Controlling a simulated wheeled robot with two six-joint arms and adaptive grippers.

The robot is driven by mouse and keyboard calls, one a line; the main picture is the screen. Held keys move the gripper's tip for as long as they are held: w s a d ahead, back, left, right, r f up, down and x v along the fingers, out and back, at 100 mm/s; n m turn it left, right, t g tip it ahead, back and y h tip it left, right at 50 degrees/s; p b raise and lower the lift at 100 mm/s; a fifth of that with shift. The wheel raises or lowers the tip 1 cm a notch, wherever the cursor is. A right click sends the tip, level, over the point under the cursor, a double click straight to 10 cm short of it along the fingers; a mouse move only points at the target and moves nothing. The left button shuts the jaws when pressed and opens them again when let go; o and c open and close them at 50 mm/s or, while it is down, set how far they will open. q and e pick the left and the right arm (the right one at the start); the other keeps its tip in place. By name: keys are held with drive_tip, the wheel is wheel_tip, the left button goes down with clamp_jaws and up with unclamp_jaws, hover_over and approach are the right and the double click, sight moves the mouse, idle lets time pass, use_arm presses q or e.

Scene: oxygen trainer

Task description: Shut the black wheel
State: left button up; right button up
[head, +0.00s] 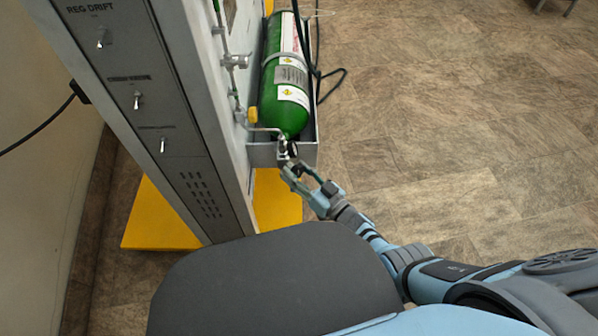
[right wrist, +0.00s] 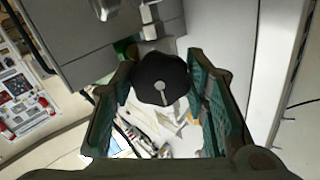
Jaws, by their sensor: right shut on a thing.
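The black wheel (right wrist: 160,80) is at the middle of the right wrist view, a lobed knob with a pale slotted mark on its face. My right gripper (right wrist: 163,88) has one finger on each side of it and is shut on it. In the head view the right gripper (head: 294,165) is at the valve end of the green cylinder (head: 286,95), and its fingers mostly hide the wheel there. The cylinder lies in a grey holder on the side of the panel. My left gripper is not in view.
The grey trainer panel (head: 165,110) with several toggle switches stands close at the left, on a yellow base (head: 155,215). A thin metal pipe and fittings (head: 234,61) run beside the cylinder. A black hose hangs behind it.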

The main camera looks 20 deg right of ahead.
drive_tip(key=shift+m, duration=0.3)
drive_tip(key=o, duration=1.2)
drive_tip(key=shift+c, duration=0.2)
drive_tip(key=v, duration=1.2)
